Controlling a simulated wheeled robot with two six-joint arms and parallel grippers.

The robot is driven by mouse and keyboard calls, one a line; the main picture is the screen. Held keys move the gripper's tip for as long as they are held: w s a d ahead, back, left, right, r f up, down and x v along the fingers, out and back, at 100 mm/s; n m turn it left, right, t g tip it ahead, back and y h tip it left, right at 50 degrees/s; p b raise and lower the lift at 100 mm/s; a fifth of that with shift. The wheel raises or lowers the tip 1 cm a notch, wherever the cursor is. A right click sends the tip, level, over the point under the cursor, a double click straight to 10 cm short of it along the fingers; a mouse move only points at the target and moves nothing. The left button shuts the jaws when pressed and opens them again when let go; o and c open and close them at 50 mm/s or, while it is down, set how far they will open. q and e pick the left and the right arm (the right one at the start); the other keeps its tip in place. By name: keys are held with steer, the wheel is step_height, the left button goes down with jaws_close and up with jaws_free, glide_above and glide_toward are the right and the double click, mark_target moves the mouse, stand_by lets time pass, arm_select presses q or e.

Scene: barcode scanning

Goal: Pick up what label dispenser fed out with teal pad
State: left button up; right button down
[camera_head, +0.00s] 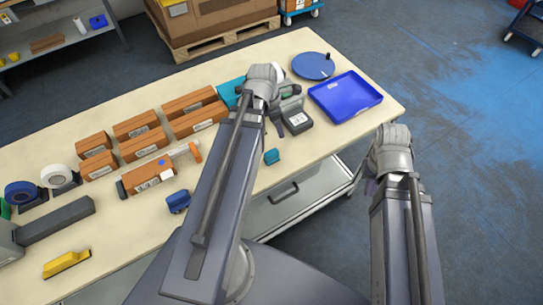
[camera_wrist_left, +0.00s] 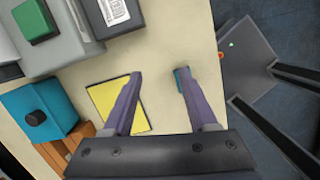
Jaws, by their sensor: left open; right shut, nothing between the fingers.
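A small teal pad (camera_head: 272,156) lies on the table near its front edge, to the right of my left forearm. In the left wrist view, a teal piece (camera_wrist_left: 180,80), apparently this pad, is partly hidden behind the right finger. My left gripper (camera_wrist_left: 160,75) is open and empty above the table; in the head view its fingers are mostly hidden by the wrist. A dark grey device (camera_head: 293,116) with a white label, apparently the label dispenser, stands just right of my left wrist. My right gripper (camera_head: 371,187) is shut and empty, beyond the table's right edge.
A blue tray (camera_head: 345,97) and a round blue turntable (camera_head: 313,66) occupy the far right of the table. Several brown boxes (camera_head: 147,176) stand left of my left arm. A yellow sheet (camera_wrist_left: 103,100) lies beneath the left finger. A teal box (camera_wrist_left: 40,110) with a black knob stands beside it.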

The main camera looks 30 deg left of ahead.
mark_target(272, 152)
arm_select(q)
steer(key=shift+o, duration=0.2)
steer(key=s, duration=0.2)
steer(key=s+n+g+y, duration=0.1)
steer(key=s, duration=0.1)
steer(key=s+n, duration=0.1)
steer(key=s, duration=0.1)
steer(key=shift+f+g, duration=0.25)
steer(key=shift+g, duration=0.15)
steer(key=shift+w+f+b, duration=0.15)
steer(key=shift+f+b, duration=1.25)
steer(key=f+b, duration=0.5)
steer(key=shift+w+d+f, duration=0.1)
steer(key=shift+w+d, duration=0.1)
steer(key=shift+d, duration=0.2)
jaws_close()
